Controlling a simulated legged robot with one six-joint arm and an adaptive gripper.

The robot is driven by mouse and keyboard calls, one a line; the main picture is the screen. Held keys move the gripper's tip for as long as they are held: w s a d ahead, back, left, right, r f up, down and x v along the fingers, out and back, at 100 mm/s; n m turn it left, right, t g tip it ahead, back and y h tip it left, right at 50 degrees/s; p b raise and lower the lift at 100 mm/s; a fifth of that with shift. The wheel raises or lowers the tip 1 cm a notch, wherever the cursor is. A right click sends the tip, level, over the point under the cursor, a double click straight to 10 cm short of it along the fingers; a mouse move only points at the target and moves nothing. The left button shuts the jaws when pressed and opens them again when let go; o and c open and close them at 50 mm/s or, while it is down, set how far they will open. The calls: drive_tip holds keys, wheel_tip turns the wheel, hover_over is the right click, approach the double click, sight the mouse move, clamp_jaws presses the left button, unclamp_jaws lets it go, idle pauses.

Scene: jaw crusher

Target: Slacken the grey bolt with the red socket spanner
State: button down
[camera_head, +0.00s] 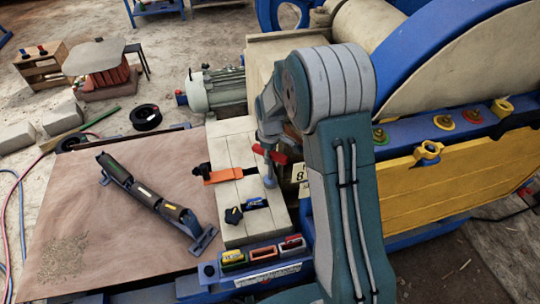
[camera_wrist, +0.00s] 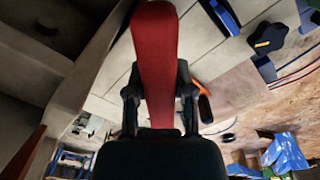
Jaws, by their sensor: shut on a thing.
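The red socket spanner (camera_wrist: 156,40) fills the middle of the wrist view, its broad red body running up and away from me. My gripper (camera_wrist: 158,92) is shut on it, with one dark finger on each side. In the head view a short red part of the spanner (camera_head: 279,158) shows beside my wrist, over the pale block. My arm covers most of the gripper there. The spanner's socket end is not clear in either view. I cannot make out the grey bolt in either view.
An orange-and-black tool (camera_head: 222,175), a blue piece (camera_head: 254,203) and a dark knob (camera_head: 233,215) lie on the pale blocks. Small coloured trays (camera_head: 262,253) stand in front. The yellow-and-blue crusher (camera_head: 440,185) stands right.

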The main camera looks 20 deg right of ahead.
drive_tip(key=shift+n, duration=1.1)
drive_tip(key=shift+m, duration=0.3)
drive_tip(key=shift+c, duration=1.9)
unclamp_jaws()
wheel_tip(320, 180, up, 12)
drive_tip(key=shift+f, duration=0.1)
